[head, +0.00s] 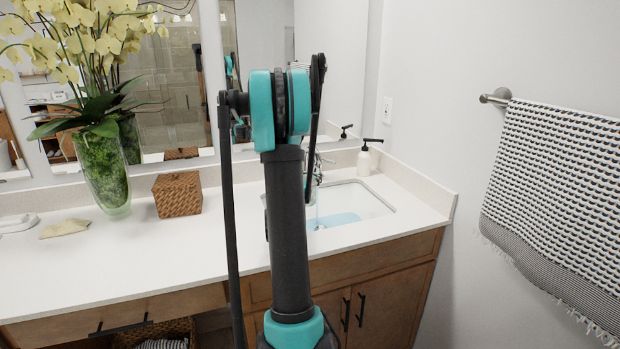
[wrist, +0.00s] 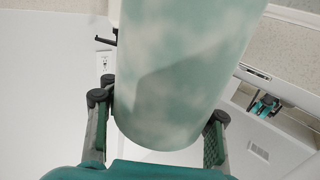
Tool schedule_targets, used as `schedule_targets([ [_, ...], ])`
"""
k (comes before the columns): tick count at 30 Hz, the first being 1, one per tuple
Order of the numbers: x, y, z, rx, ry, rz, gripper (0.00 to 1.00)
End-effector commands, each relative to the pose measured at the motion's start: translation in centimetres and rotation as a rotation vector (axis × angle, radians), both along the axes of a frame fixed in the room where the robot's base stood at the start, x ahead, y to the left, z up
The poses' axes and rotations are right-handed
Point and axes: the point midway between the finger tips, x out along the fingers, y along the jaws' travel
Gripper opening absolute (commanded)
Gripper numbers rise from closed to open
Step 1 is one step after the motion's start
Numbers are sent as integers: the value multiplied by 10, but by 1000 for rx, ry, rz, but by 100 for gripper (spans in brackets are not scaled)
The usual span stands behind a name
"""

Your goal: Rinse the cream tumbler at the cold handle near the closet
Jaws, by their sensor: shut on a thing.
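In the wrist view my gripper (wrist: 158,120) is shut on a smooth round-sided tumbler (wrist: 180,70), one finger on each side. The tumbler looks pale green and mottled, with its upper part out of frame. In the head view my arm hides the gripper and tumbler. The chrome faucet (head: 318,176) stands behind the sink (head: 376,203), partly hidden by my arm, with a handle (head: 324,160) showing. A thin stream of water seems to fall from it, and bluish water (head: 338,219) lies in the basin.
A soap dispenser (head: 365,157) stands behind the sink. A towel (head: 560,190) hangs at right.

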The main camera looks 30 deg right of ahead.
Motion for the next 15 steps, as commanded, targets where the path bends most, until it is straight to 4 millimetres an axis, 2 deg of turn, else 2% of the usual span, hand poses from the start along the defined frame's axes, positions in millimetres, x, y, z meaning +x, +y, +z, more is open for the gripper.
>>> schedule_targets([
  [15, 31, -32, -9, 0, 0, -1, 0],
])
